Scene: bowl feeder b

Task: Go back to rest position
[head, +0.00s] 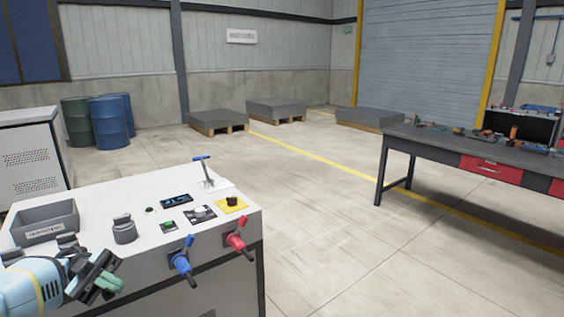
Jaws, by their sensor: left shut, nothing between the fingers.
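My left gripper (104,280) is at the lower left of the head view, in front of the near edge of a white control cabinet (95,193). Its fingers are shut with nothing between them. It looks close to the cabinet's top, but I cannot tell whether it touches. My right gripper is not in view.
The cabinet carries a grey bin (45,222), a blue-handled lever (205,172), a yellow-plated knob (232,204), and blue (182,262) and red (238,241) front handles. A workbench with tools (433,146) stands at right. Barrels (110,122) and pallets stand behind. The middle floor is clear.

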